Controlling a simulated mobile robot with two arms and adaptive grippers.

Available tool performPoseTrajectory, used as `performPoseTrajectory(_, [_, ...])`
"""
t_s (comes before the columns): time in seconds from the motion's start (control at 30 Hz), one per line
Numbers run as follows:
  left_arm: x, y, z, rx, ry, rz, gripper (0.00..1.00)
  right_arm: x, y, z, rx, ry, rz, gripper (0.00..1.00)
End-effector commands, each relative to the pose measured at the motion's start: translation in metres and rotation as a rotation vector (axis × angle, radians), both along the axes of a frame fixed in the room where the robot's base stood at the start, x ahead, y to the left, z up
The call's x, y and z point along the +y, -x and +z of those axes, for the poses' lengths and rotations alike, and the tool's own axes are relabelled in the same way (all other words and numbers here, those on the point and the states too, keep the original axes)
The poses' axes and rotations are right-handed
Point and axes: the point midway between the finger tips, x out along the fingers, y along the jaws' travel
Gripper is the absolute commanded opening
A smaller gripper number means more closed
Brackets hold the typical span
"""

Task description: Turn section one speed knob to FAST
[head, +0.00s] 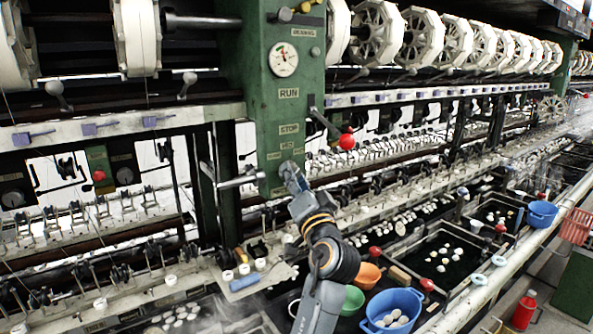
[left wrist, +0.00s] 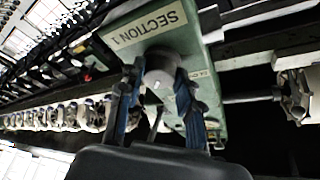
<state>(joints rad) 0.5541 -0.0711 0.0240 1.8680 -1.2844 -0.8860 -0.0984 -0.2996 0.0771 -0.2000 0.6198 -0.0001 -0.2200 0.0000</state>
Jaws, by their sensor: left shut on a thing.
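The green control panel (head: 262,100) of the machine stands left of centre in the head view. In the left wrist view the green panel (left wrist: 196,25) carries a tilted "SECTION 1" label (left wrist: 147,23). A round grey knob (left wrist: 160,68) sits below that label. My left gripper (left wrist: 162,85) has one finger on each side of the knob and is shut on it. In the head view my left gripper (head: 289,174) is at the lower part of the panel, and the knob is hidden there. The knob's setting cannot be read. My right gripper is not in view.
A red-balled lever (head: 346,142) sticks out to the right of the panel. A red bottle (head: 524,310) stands at lower right.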

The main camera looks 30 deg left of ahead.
Motion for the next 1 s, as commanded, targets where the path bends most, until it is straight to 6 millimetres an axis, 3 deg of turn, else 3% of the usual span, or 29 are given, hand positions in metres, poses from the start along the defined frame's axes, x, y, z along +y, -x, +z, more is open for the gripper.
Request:
performPoseTrajectory(0.03, [0.0019,0.0023,0.0111,-0.001,-0.016,0.003,0.03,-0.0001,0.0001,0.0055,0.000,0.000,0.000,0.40])
performPoseTrajectory(0.63, [0.0023,0.0026,0.0091,0.036,-0.034,0.006,0.03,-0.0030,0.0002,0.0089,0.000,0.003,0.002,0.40])
performPoseTrajectory(0.67, [0.0022,0.0025,0.0090,0.036,-0.034,0.006,0.39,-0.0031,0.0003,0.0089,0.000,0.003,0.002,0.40])
performPoseTrajectory(0.73, [0.0022,0.0024,0.0088,0.037,-0.033,0.005,0.53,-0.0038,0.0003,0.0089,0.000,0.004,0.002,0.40])
performPoseTrajectory(0.77, [0.0022,0.0023,0.0083,0.037,-0.033,0.004,0.58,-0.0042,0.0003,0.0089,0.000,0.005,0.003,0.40])
performPoseTrajectory(1.0, [0.0010,0.0014,0.0045,0.043,-0.028,0.002,0.58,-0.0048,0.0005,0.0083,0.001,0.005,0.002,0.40])
